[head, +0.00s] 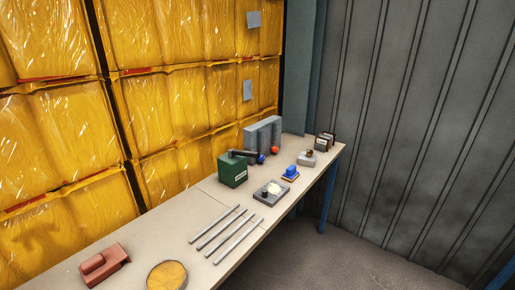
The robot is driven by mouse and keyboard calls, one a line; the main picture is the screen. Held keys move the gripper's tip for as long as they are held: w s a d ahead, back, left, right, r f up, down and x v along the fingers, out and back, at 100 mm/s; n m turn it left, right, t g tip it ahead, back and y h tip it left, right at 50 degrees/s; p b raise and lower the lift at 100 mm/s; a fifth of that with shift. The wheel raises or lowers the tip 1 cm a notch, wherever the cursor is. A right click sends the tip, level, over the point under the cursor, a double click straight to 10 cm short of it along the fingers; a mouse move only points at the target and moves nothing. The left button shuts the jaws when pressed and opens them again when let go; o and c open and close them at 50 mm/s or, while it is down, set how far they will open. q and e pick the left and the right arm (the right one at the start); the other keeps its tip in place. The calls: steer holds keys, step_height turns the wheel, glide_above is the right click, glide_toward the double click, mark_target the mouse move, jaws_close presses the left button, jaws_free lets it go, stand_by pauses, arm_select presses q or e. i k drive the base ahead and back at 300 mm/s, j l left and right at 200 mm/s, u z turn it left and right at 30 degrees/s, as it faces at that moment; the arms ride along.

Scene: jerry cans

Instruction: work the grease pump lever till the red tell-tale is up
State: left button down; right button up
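Neither of my grippers shows in the head view. A green box (232,171) with a pale label stands on the bench near its back edge. A dark bar (243,154) lies level at its top and reaches right towards a blue ball (261,159). A grey block (263,132) stands just behind, with a red ball (274,149) at its front. I cannot tell which of these is the grease pump or its lever. No red tell-tale can be made out for certain at this size.
Yellow wrapped stacks (170,105) line the back.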

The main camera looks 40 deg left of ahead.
mark_target(236, 152)
steer(key=u, duration=1.35)
